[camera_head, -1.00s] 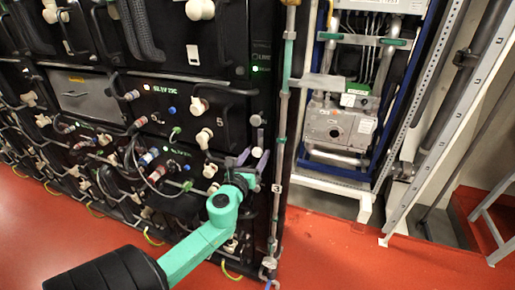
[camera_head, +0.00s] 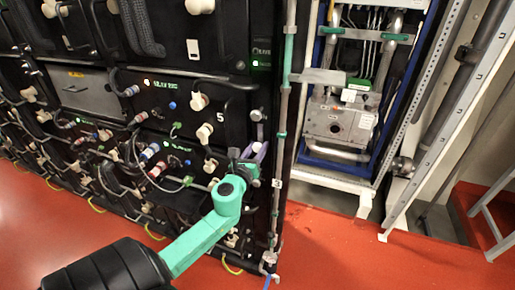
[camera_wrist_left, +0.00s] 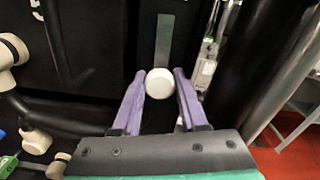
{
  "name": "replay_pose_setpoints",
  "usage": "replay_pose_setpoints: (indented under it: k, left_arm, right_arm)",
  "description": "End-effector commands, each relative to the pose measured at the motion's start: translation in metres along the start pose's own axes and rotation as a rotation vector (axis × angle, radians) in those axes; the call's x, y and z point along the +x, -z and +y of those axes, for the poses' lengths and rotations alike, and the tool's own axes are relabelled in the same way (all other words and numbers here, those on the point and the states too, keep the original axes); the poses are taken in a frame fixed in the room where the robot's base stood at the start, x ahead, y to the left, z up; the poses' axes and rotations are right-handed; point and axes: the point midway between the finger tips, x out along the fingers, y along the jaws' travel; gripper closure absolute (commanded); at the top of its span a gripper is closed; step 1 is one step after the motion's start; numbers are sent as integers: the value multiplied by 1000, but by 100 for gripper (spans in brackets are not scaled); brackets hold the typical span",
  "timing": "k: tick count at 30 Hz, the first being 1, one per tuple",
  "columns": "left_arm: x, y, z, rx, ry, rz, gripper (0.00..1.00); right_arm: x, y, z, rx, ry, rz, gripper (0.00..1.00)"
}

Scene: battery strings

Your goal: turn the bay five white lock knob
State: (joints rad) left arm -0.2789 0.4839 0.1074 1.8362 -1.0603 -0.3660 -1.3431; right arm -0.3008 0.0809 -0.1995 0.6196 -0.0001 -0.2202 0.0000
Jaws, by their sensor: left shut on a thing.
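A round white knob (camera_wrist_left: 160,82) sits between the two purple fingers of my left gripper (camera_wrist_left: 160,80) in the left wrist view. The fingers are closed in on its two sides. In the head view my left gripper (camera_head: 252,152) is at the right edge of the black battery rack, below and right of the "5" label (camera_head: 219,116). The fingers largely hide the knob there. My right gripper is not in view.
Bay five has cream connectors (camera_head: 199,101) and a black handle left of the gripper. Cables hang further left. A vertical pipe (camera_head: 282,135) stands close to the right of the gripper. Red floor (camera_head: 330,250) is clear in front.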

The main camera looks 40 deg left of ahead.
Motion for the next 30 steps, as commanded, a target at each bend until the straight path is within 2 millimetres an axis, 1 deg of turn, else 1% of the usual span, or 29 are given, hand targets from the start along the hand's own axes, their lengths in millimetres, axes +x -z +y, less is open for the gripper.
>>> replay_pose_setpoints:
  k: [8,30]
  left_arm:
    - [0,0,0,-169,-1,-2,100]
    - [0,-1,0,-865,0,-2,100]
  right_arm:
    - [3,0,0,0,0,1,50]
    - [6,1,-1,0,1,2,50]
